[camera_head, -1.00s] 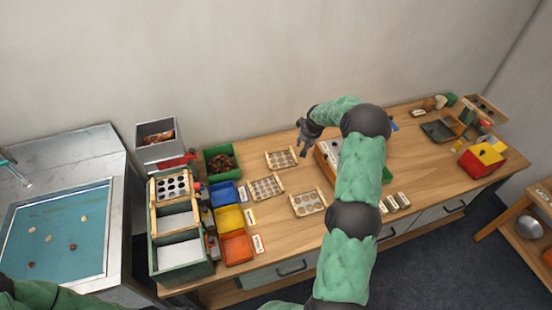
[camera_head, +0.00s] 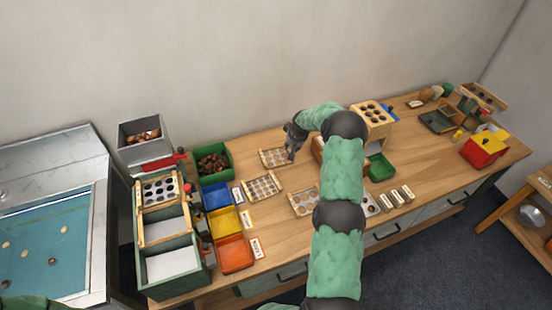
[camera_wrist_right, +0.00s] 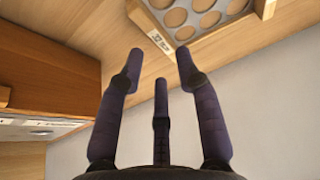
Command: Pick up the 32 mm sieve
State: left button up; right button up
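Several wooden-framed sieves with round holes lie on the bench; in the head view their size marks are too small to read. One lies at the back (camera_head: 274,157), one in front of it (camera_head: 262,187) and one further right (camera_head: 305,202). My right gripper (camera_head: 290,152) is at the right edge of the back sieve. My left gripper is out of view.
A green bin of chestnuts (camera_head: 213,164) and blue, yellow (camera_head: 227,221) and orange trays stand left of the sieves. A wooden box with a holed top (camera_head: 374,114) and a green tray (camera_head: 381,166) are right of my arm. Bench wood between sieves is bare.

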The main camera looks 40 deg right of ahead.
aim_at(290, 151)
jog(key=b+x, duration=0.1)
jog(key=x, duration=0.3)
jog(key=shift+d+f, duration=0.1)
jog(key=shift+f, duration=0.1)
jog(key=shift+w+d+f+b, duration=0.1)
jog(key=shift+w+f+b, duration=0.1)
jog(key=shift+f+b, duration=0.2)
jog(key=shift+f, duration=0.2)
grip_shut()
